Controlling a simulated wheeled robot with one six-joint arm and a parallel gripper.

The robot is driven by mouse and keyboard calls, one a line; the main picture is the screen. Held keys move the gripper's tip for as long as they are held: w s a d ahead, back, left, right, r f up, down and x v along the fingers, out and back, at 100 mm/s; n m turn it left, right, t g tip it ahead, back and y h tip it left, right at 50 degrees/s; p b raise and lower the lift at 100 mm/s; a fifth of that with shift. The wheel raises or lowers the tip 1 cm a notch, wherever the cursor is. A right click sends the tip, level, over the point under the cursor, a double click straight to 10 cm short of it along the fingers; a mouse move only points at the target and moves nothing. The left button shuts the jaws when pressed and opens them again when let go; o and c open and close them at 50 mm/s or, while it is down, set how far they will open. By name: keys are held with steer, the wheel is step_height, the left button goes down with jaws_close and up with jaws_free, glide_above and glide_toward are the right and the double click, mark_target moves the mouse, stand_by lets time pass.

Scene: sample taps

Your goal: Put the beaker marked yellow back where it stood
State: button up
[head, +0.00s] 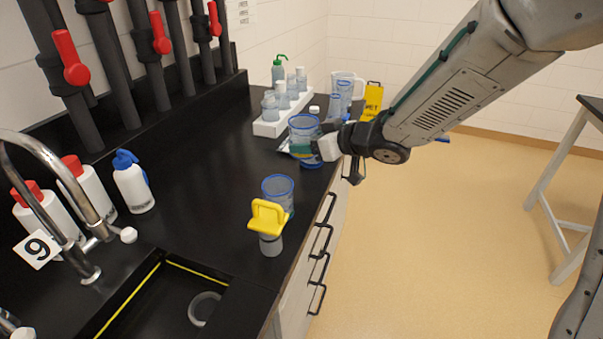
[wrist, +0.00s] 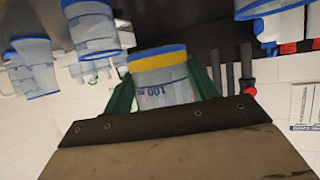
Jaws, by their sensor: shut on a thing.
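My gripper (head: 303,148) is shut on a clear beaker with a blue rim (head: 304,124), near the counter's front edge. In the wrist view the held beaker (wrist: 165,96) shows a yellow band just under its blue rim and a "100" mark, with green fingers on both sides. It looks about upright in the head view. I cannot tell whether its base touches the counter. Another blue-rimmed beaker (head: 278,186) stands nearer the sink, behind a yellow-handled grey piece (head: 267,218).
A white rack of bottles (head: 268,128) and more blue-rimmed vessels (head: 345,88) stand beyond my gripper. Red-capped bottles and a blue-capped bottle (head: 133,187) stand left by the tap and sink. The black counter (head: 200,180) between is clear. A yellow floor sign (head: 373,98) stands behind.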

glide_above(307, 186)
step_height(307, 186, down, 5)
steer(key=shift+f, duration=2.25)
steer(key=shift+s+f, duration=0.1)
steer(key=o, duration=1)
steer(key=shift+c, duration=0.2)
